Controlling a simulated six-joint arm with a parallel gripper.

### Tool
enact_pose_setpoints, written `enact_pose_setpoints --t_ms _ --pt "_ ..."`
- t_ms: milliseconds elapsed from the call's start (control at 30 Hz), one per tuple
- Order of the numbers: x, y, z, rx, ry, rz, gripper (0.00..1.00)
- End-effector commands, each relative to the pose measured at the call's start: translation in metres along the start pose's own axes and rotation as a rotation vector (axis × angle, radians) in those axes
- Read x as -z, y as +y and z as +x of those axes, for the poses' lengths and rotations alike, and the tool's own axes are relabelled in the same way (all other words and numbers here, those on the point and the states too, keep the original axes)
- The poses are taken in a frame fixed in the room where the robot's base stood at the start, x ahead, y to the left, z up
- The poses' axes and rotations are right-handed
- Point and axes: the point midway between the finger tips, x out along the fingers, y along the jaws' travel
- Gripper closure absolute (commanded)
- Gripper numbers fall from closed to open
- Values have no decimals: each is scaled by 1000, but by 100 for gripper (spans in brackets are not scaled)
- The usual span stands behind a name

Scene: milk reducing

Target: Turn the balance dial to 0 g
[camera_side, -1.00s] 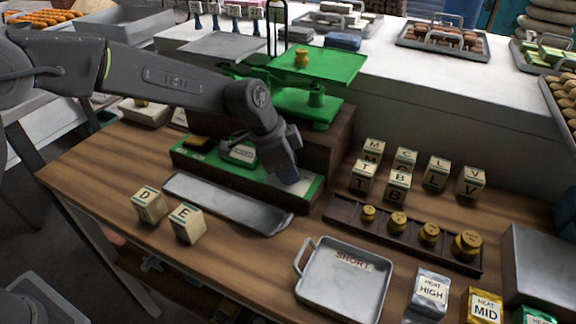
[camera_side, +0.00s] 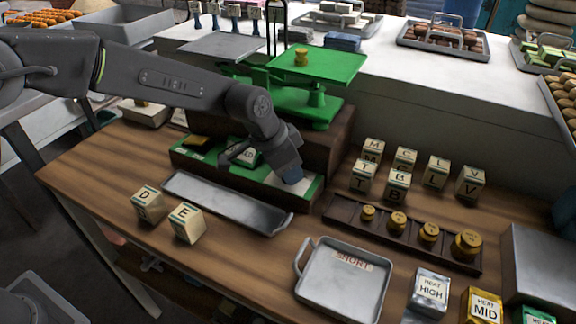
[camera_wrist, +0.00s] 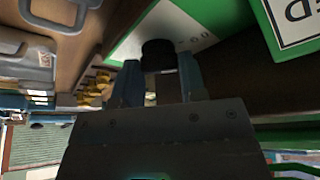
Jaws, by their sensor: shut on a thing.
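The balance is green, with a flat pan (camera_side: 318,64) holding one small brass weight (camera_side: 301,57), on a dark wooden block. Its green front panel (camera_side: 205,160) runs along the block's foot. In the wrist view the dial is a dark round knob (camera_wrist: 158,54) on a white plate (camera_wrist: 170,28) with small marks I cannot read. My gripper (camera_wrist: 158,72) is shut on the knob, one finger on each side. In the side view my gripper (camera_side: 288,178) is at the panel's right end and hides the knob.
A long metal tray (camera_side: 225,203) lies in front of the panel. A wooden rack (camera_side: 400,237) of brass weights, several lettered blocks and a square tray (camera_side: 342,284) are to the right.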

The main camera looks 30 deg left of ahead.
Motion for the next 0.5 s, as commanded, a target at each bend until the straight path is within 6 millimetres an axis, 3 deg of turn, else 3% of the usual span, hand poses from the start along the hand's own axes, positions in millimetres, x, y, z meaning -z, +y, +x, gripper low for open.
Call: enact_pose_setpoints --t_ms 500 --pt "0 0 0 71 -1 -171 85"
